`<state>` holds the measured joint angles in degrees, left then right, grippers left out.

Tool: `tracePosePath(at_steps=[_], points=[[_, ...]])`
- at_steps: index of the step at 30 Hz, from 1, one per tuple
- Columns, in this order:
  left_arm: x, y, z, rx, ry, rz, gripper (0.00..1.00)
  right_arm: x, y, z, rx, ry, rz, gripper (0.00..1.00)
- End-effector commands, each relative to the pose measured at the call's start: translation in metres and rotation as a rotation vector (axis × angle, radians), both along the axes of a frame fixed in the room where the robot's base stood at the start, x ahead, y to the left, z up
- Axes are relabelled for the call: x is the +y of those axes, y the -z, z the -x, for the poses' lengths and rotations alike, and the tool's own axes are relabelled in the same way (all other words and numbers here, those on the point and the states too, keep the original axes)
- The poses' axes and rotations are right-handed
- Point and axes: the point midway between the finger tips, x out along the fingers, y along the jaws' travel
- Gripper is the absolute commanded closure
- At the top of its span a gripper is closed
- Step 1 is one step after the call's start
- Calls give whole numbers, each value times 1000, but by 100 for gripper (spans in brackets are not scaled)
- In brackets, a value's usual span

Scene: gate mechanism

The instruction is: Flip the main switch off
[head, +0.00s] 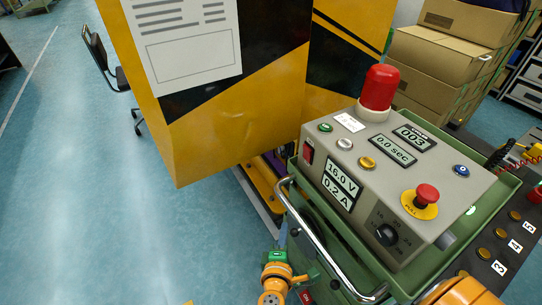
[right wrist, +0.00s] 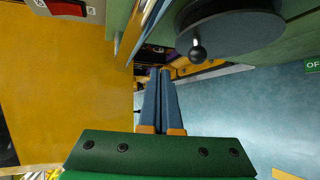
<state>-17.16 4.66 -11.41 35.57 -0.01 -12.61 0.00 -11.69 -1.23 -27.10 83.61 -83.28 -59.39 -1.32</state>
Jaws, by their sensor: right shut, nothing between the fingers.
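A red rocker switch (head: 308,152), the likely main switch, sits on the left side face of the grey control box (head: 378,190). I cannot read its label or tell its position. A red part on a light panel (right wrist: 65,7) at the top left of the right wrist view looks like this switch. My right gripper (head: 283,230) is below and left of the switch, apart from it, beside the green cart. In the right wrist view its blue fingers (right wrist: 160,72) are together and empty. My left gripper is not in view.
The box carries a red beacon (head: 378,88), a red stop button (head: 427,194) and a black knob (head: 386,235). A chrome rail (head: 325,240) runs along the green cart (head: 345,262). A dark wheel with a ball handle (right wrist: 197,53) is near my fingers. A yellow-black cabinet (head: 235,120) stands left.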

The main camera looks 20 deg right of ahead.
Motion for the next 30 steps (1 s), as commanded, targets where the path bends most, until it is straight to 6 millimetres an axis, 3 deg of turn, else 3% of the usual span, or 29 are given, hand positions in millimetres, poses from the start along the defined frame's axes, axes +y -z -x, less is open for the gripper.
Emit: tracePosePath(at_steps=[6, 10, 13, 23, 30], points=[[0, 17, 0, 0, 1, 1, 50, -2, -78, -13, -257, 62, 152, 100], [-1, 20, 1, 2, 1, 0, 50, -3, -111, -10, -360, 99, 205, 100], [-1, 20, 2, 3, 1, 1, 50, -3, -120, -8, -388, 110, 220, 100], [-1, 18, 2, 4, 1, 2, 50, -6, -122, -11, -386, 109, 221, 100], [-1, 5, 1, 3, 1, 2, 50, -34, -129, -44, -387, 110, 223, 100]])
